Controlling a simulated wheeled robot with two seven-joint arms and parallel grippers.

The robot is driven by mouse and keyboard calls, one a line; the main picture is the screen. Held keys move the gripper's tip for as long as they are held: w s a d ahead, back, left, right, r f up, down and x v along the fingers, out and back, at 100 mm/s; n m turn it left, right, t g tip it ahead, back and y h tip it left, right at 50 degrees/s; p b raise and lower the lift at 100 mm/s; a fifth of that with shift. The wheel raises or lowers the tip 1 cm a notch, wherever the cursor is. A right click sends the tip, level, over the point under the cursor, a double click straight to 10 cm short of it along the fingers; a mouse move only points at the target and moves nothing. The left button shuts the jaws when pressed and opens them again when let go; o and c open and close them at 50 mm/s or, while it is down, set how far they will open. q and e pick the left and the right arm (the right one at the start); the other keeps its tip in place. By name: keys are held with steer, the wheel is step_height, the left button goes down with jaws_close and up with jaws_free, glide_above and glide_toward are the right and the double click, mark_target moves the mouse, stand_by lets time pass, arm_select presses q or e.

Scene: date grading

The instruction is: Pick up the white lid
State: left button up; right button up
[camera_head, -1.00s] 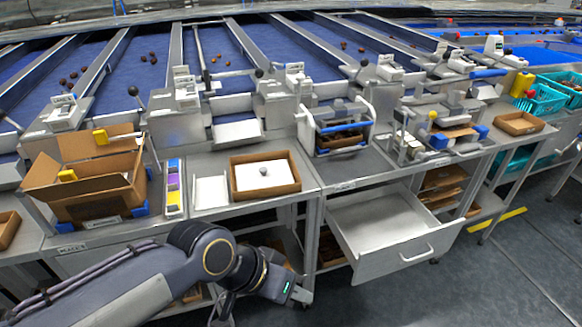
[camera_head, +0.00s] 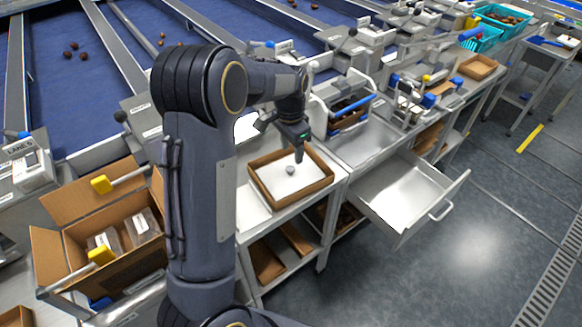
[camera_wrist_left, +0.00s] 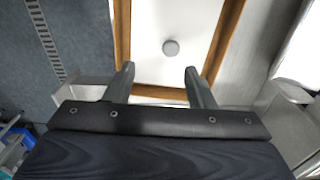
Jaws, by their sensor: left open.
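The white lid (camera_head: 275,181) lies in a shallow brown box (camera_head: 326,180) on the steel table, with a small round grey knob (camera_head: 290,170) at its middle. In the left wrist view the lid (camera_wrist_left: 190,55) and its knob (camera_wrist_left: 170,47) show ahead of the fingers. My left gripper (camera_head: 299,155) is above the box, close to the knob in the head view. In the left wrist view my left gripper (camera_wrist_left: 159,75) is open and empty, its two fingers apart with the knob beyond and between them. My right gripper is not in view.
An open drawer (camera_head: 405,190) juts out to the right of the box. A cardboard carton (camera_head: 75,225) with packs inside stands at the left. A blue-handled device (camera_head: 345,105) stands behind the box. Floor at the right is clear.

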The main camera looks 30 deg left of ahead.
mark_target(290, 168)
arm_select(q)
steer(key=shift+w+a+f, duration=0.3)
steer(key=shift+f, duration=0.05)
steer(key=shift+f+m, duration=0.3)
steer(key=shift+f, duration=0.05)
steer(key=f, duration=0.2)
steer(key=f+p, duration=0.1)
steer(key=f, duration=0.1)
steer(key=f+p, duration=0.1)
steer(key=f, duration=0.2)
steer(key=shift+w+a, duration=0.25)
steer(key=shift+c, duration=0.3)
steer(key=c, duration=1)
steer(key=shift+r, duration=0.15)
